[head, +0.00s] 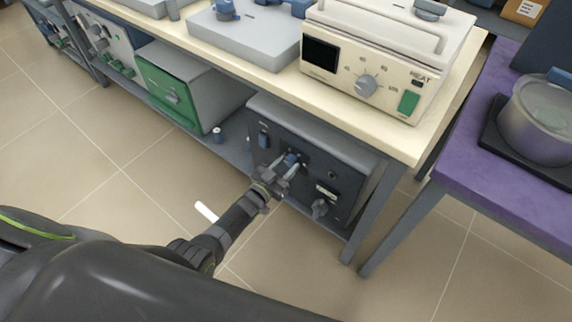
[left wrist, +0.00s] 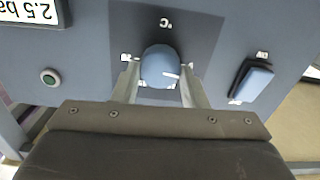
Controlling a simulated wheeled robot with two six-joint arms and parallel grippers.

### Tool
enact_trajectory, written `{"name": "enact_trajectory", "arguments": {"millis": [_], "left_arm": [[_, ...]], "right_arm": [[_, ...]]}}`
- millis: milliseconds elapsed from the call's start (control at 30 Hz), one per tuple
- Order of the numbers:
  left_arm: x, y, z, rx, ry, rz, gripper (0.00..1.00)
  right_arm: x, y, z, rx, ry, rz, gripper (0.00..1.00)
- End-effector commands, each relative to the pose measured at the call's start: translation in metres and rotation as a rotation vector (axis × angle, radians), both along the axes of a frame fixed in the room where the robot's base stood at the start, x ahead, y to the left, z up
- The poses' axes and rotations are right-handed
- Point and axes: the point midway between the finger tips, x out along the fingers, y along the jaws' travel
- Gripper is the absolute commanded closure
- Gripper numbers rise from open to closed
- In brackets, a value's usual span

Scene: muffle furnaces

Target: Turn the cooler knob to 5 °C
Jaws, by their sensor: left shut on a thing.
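The cooler (head: 330,155) is a dark grey-blue box on the low shelf under the bench in the head view. Its blue knob (left wrist: 160,66) sits between the fingers of my left gripper (left wrist: 160,82) in the left wrist view, with a white pointer mark toward the right of the knob. A °C label shows by the knob; the scale numbers are too small to read. In the head view my left gripper (head: 289,168) reaches the cooler's front and is shut on the knob (head: 291,159). My right gripper is not in view.
A green-fronted box (head: 172,93) stands left on the shelf. A cream HEAT unit (head: 385,50) stands above. A purple table (head: 500,190) is at the right.

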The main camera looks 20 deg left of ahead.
Motion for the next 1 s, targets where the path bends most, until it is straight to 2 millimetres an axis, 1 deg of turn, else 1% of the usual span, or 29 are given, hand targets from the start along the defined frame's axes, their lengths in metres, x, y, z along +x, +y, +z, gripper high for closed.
{"name": "enact_trajectory", "arguments": {"millis": [200, 400, 867, 900, 1000], "left_arm": [[-0.0006, 0.0009, -0.0010, -0.095, 0.038, 0.001, 0.84], [-0.0004, 0.0009, -0.0010, -0.140, 0.053, 0.001, 0.84], [-0.0004, 0.0008, -0.0013, -0.152, 0.058, 0.001, 0.84], [-0.0004, 0.0008, -0.0013, -0.152, 0.058, 0.001, 0.58], [-0.0003, 0.0008, -0.0011, -0.152, 0.057, 0.001, 0.45]], "right_arm": [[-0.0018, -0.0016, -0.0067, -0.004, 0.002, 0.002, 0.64], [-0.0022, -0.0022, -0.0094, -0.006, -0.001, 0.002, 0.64], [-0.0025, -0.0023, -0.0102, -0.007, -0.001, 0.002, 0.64], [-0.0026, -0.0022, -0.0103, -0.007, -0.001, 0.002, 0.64], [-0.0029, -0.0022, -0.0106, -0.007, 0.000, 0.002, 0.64]]}}
